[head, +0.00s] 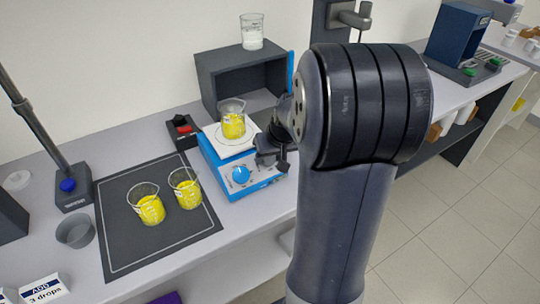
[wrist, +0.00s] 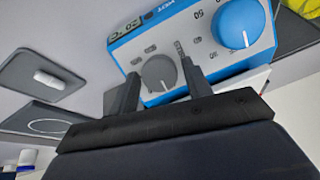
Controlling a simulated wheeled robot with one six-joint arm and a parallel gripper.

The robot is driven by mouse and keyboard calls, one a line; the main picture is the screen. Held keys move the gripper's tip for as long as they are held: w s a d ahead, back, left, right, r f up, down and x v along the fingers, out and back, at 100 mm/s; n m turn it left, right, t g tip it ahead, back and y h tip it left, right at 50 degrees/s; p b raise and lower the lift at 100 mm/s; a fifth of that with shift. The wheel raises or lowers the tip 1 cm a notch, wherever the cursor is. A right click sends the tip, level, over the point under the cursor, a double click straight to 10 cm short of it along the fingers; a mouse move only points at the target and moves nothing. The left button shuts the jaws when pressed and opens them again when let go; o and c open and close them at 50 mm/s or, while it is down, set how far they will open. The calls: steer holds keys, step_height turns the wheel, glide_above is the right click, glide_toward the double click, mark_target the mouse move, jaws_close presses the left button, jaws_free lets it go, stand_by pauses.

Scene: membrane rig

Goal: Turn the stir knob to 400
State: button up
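A blue and white hotplate stirrer (head: 250,187) stands on the bench with two knobs on its front. The blue knob (head: 241,174) also shows at upper right in the wrist view (wrist: 236,24), with a white pointer line and numbers around it. A grey knob (wrist: 159,70) shows in the wrist view; my gripper (wrist: 159,68) is open, with one fingertip on each side of it and gaps visible. The grey knob's pointer line runs toward the picture bottom. I cannot read which knob is for stirring. In the head view my gripper (head: 270,158) hides the grey knob.
A beaker of yellow liquid (head: 233,125) stands on the stirrer's plate. Two more yellow beakers (head: 150,209) (head: 187,194) stand on a dark mat (head: 117,246) to the left. A dark open box (head: 207,72) stands behind, with a beaker (head: 252,35) on top.

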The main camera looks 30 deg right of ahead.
steer(key=c, duration=0.7)
steer(key=shift+m, duration=0.3)
steer(key=m+b, duration=0.1)
steer(key=m, duration=0.2)
steer(key=shift+d+y, duration=0.1)
steer(key=shift+y, duration=0.3)
steer(key=m, duration=0.4)
steer(key=shift+s+d+f+m+t+y+b, duration=0.1)
steer(key=shift+m+t+y+b, duration=0.2)
steer(key=shift+m+t, duration=0.1)
steer(key=m+t, duration=0.1)
steer(key=m, duration=0.3)
steer(key=shift+s+y, duration=0.1)
steer(key=shift+y, duration=0.2)
steer(key=shift+m+t, duration=0.4)
steer(key=shift+m, duration=2)
